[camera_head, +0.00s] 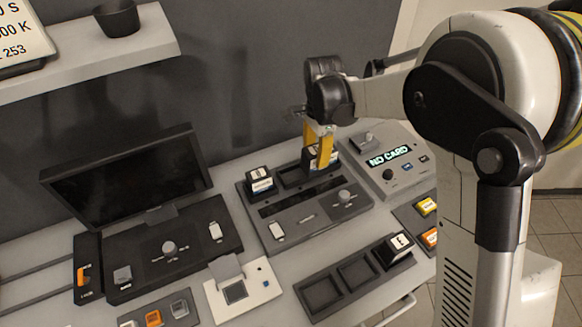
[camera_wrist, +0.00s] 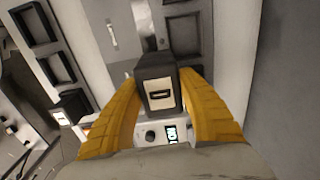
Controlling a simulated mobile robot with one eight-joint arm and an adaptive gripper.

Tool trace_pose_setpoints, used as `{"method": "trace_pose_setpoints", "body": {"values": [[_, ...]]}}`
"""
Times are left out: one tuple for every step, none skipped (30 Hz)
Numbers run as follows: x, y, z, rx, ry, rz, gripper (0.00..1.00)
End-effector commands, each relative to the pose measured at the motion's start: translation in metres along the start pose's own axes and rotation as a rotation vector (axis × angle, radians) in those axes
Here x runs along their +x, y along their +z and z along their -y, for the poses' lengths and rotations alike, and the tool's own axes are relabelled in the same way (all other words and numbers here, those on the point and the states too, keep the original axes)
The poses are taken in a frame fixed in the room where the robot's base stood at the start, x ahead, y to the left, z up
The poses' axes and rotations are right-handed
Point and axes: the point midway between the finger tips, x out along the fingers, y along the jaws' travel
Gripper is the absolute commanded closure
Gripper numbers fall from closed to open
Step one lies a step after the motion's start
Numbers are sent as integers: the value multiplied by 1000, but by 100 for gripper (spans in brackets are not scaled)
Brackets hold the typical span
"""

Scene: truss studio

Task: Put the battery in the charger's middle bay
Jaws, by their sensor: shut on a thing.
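My gripper (camera_head: 320,150) is shut on a dark battery with a white label (camera_head: 314,156), which also shows between the yellow fingers in the wrist view (camera_wrist: 160,88). The charger (camera_head: 318,214) is the grey unit at the centre of the bench, with a row of bays along its back. Its left bay holds a battery (camera_head: 260,180). The middle bay (camera_head: 293,176) looks empty. The held battery is at the right end of the row, over or in the right bay; I cannot tell its height. The fingers partly hide that bay.
A tray (camera_head: 340,293) in front has two empty slots and a battery (camera_head: 397,248) in its right slot. A unit reading "NO CARD" (camera_head: 385,165) stands right of the charger. A monitor (camera_head: 125,170) and control panel (camera_head: 165,245) are left. A shelf (camera_head: 90,50) is above.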

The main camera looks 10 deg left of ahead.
Motion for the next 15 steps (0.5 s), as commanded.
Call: {"method": "trace_pose_setpoints", "body": {"values": [[10,7,12,-3,0,0,98],[14,11,18,-3,0,0,98],[20,16,26,-4,0,0,98],[23,19,31,-3,0,0,98],[27,22,36,-2,0,0,98],[31,26,42,-3,0,0,98],[34,29,46,-3,0,0,98],[36,31,50,-2,0,0,98],[39,33,54,-1,0,0,98],[40,35,56,-1,0,0,98],[41,36,58,0,0,0,98],[42,37,60,0,0,0,98],[43,37,60,0,0,0,98],[44,38,61,0,0,0,98],[47,38,61,0,0,0,98]]}}
